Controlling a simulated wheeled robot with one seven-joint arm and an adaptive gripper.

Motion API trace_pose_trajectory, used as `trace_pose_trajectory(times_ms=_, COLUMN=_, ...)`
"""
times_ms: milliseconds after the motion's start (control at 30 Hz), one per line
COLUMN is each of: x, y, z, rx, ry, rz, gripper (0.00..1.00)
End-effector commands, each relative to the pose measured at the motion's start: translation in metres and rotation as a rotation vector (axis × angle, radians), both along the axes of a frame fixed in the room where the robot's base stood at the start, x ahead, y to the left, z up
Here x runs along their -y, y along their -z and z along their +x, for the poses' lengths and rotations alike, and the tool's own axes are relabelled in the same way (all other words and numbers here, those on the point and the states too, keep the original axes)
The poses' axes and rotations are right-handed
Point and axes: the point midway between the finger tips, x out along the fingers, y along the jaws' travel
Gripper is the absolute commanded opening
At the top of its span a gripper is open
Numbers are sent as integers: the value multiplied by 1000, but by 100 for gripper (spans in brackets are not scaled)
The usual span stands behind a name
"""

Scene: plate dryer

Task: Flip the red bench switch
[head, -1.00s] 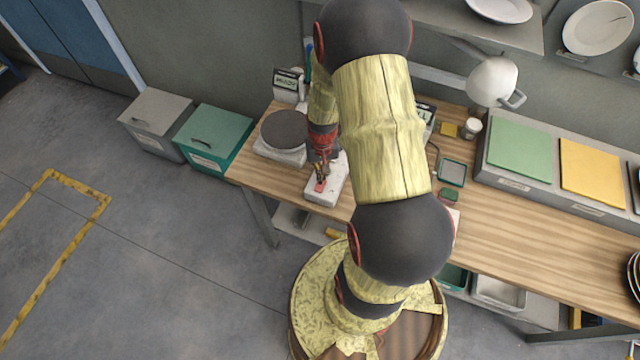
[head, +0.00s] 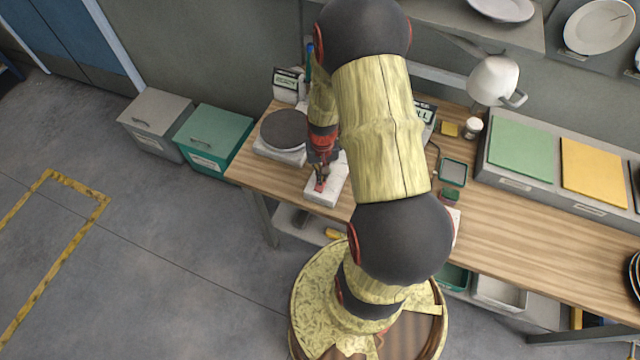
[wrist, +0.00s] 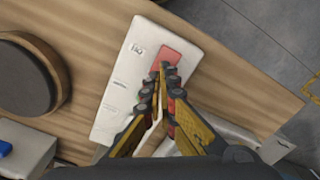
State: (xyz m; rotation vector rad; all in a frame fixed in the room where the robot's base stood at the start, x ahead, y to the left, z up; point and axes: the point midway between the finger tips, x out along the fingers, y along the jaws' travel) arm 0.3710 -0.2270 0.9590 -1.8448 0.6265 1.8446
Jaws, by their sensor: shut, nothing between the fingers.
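The red bench switch (wrist: 179,59) is a red rocker set in a white housing (wrist: 119,92) on the wooden bench. In the head view the switch (head: 320,187) shows as a small red patch on the white housing (head: 326,197), partly covered by my gripper. My gripper (head: 321,180) is over the switch, pointing down. In the wrist view my gripper (wrist: 165,72) has its fingertips together and empty at the lower left edge of the red rocker. I cannot tell whether they touch it. The rocker's tilt is not clear.
A dark round wheel on a white base (head: 284,130) stands left of the switch housing. Behind is a small display box (head: 287,84). A white lamp (head: 492,80) and a rack with green and yellow panels (head: 520,148) are to the right. The bench's front edge is close to the housing.

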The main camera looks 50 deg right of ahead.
Motion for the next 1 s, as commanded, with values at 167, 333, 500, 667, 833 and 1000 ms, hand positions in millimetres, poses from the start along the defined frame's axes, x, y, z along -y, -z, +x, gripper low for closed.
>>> trace_pose_trajectory(times_ms=167, x=0, y=3, z=0, rx=0, ry=0, rz=0, gripper=0)
trace_pose_trajectory(times_ms=333, x=0, y=5, z=0, rx=0, ry=0, rz=0, gripper=0)
trace_pose_trajectory(times_ms=500, x=0, y=8, z=0, rx=0, ry=0, rz=0, gripper=0)
trace_pose_trajectory(times_ms=667, x=0, y=10, z=0, rx=0, ry=0, rz=0, gripper=0)
trace_pose_trajectory(times_ms=833, x=0, y=12, z=0, rx=0, ry=0, rz=0, gripper=0)
trace_pose_trajectory(times_ms=1000, x=0, y=11, z=0, rx=-1, ry=0, rz=1, gripper=0)
